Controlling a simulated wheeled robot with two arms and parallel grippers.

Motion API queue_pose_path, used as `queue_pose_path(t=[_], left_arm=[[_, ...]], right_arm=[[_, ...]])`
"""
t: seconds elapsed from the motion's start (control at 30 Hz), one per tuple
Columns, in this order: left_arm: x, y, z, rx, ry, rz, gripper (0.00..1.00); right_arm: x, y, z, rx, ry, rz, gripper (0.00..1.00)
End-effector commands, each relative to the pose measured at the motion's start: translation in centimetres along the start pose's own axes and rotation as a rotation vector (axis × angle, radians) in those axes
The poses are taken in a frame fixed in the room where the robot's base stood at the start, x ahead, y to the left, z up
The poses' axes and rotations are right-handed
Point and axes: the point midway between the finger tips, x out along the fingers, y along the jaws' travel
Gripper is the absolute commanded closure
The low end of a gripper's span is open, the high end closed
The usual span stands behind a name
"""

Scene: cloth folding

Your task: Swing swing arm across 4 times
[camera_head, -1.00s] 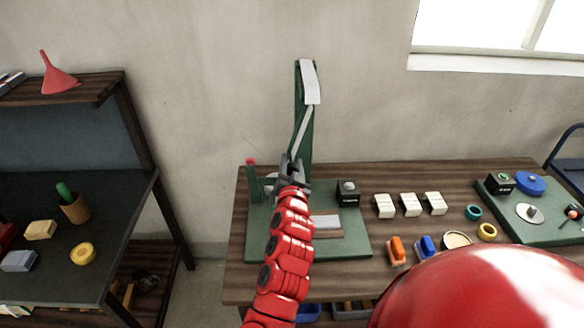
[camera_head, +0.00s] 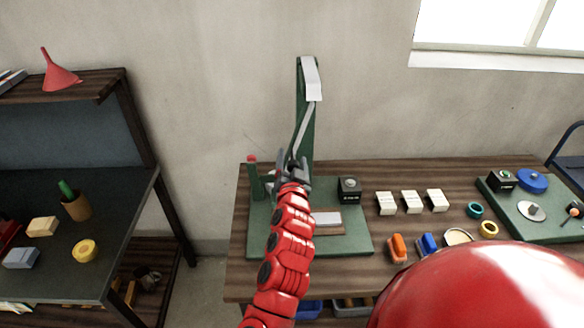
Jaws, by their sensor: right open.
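A green stand (camera_head: 304,120) rises from a green base board (camera_head: 345,244) on the wooden table, with a pale grey arm (camera_head: 311,78) at its top and a thin grey rod running down from it. A green post with a red tip (camera_head: 252,160) stands at the left of the board. My right gripper (camera_head: 287,165) is open at the foot of the stand, between it and the red-tipped post. It covers part of the mechanism there, so I cannot tell whether it touches the swing arm. My left gripper is not in view.
A black box with a round top (camera_head: 349,188) and a small pale plate (camera_head: 327,219) are on the board. White blocks (camera_head: 411,202), orange (camera_head: 398,248) and blue (camera_head: 428,245) pieces lie to the right. Another green board (camera_head: 555,229) is at far right. A dark workbench (camera_head: 120,215) stands left.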

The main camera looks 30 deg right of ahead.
Motion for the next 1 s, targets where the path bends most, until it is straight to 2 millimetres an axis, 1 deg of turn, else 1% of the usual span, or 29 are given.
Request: queue_pose_path(t=[0.17,0.43,0.47,0.5,0.7,0.9,0.93,1.0], left_arm=[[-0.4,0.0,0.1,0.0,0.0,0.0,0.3],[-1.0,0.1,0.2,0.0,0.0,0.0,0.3],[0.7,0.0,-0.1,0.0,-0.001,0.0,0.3],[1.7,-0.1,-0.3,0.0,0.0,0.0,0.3],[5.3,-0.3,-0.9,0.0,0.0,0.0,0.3],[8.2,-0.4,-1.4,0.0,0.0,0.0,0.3],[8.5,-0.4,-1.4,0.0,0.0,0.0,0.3],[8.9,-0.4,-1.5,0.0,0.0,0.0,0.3]], right_arm=[[-1.4,-0.1,0.2,0.001,-0.001,-0.002,0.3],[-6.1,-0.1,0.2,0.002,-0.001,-0.004,0.3],[-6.6,-0.5,-0.4,-0.002,-0.007,-0.001,0.3],[-7.3,-0.5,-0.4,-0.004,-0.011,-0.001,0.3],[-10.8,-0.5,-0.6,-0.005,-0.009,-0.001,0.3],[-14.3,-0.5,-0.4,-0.003,-0.009,-0.003,0.3],[-14.8,-0.4,-0.5,-0.004,-0.006,-0.003,0.3],[-15.8,-0.4,-0.1,-0.001,-0.01,-0.004,0.3]])
